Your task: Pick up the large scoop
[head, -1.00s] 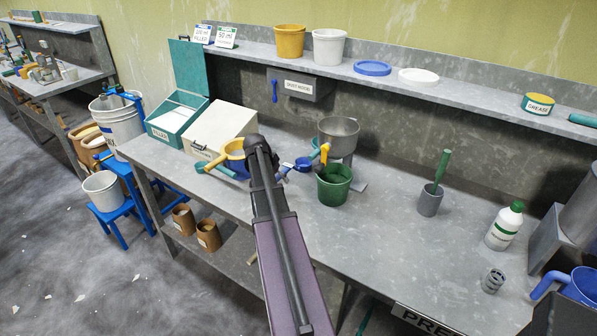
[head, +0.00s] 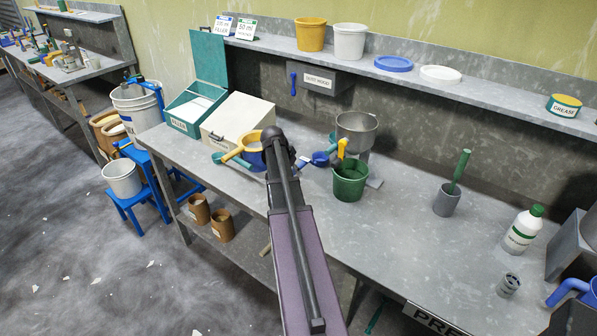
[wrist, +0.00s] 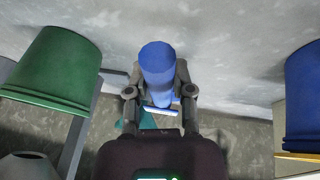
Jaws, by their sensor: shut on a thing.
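In the wrist view my gripper (wrist: 160,92) is shut on a blue scoop (wrist: 157,62), whose rounded blue part sits between the two fingers. In the head view a blue scoop (head: 320,158) shows just right of my arm's end, over the bench and left of the green pail. My arm hides the fingers there. I cannot tell whether the scoop touches the bench, nor compare its size with others. A teal scoop (head: 219,157) lies left of my arm, by the pale bin.
A green pail (head: 349,183) stands close on the right, before a grey funnel (head: 356,126). A blue pail with yellow rim (head: 256,158) is close on the left. A teal box (head: 190,112) and pale bin (head: 243,113) stand behind.

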